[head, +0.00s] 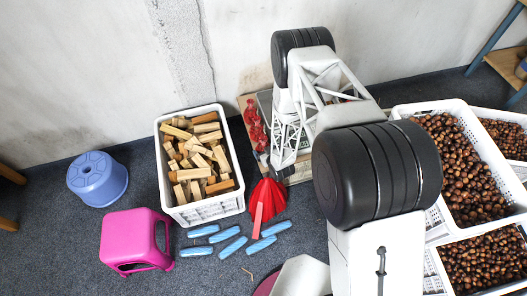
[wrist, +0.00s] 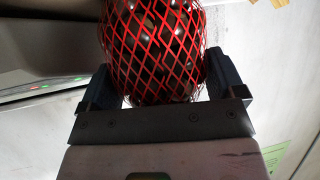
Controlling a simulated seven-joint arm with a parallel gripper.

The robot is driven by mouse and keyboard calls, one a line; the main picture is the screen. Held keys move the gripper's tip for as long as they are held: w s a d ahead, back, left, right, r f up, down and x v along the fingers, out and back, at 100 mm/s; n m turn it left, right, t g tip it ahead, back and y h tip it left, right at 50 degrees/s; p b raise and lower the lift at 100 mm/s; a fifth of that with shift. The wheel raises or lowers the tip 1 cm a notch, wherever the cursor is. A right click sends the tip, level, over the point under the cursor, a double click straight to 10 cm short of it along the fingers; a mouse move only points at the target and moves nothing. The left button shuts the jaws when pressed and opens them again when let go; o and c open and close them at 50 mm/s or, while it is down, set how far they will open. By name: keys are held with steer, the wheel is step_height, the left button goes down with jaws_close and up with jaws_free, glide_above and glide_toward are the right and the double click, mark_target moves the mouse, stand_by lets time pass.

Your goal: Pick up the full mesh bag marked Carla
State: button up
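A full red mesh bag (wrist: 155,45) of dark brown chestnuts fills the upper middle of the wrist view. My gripper (wrist: 165,75) has one dark finger on each side of it, and the bag's sides appear to touch both fingers. The bag's lower end lies close to the gripper's crossbar. No name can be read on the bag, so I cannot tell whether it is marked Carla. In the head view my arm hides the gripper and this bag.
Red items (head: 252,120) lie beside my arm near the wall. Chestnut crates (head: 480,122) stand right.

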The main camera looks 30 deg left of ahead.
mark_target(264, 146)
steer(key=shift+c, duration=0.9)
steer(key=shift+r, duration=0.15)
steer(key=shift+r, duration=1.35)
steer(key=s+d, duration=0.3)
steer(key=s, duration=0.1)
steer(key=s+d+r, duration=0.1)
steer(key=s+d, duration=0.3)
steer(key=s+d+r, duration=0.1)
steer(key=s+d, duration=0.2)
steer(key=s, duration=0.1)
steer(key=shift+d, duration=0.3)
steer(key=shift+w, duration=0.1)
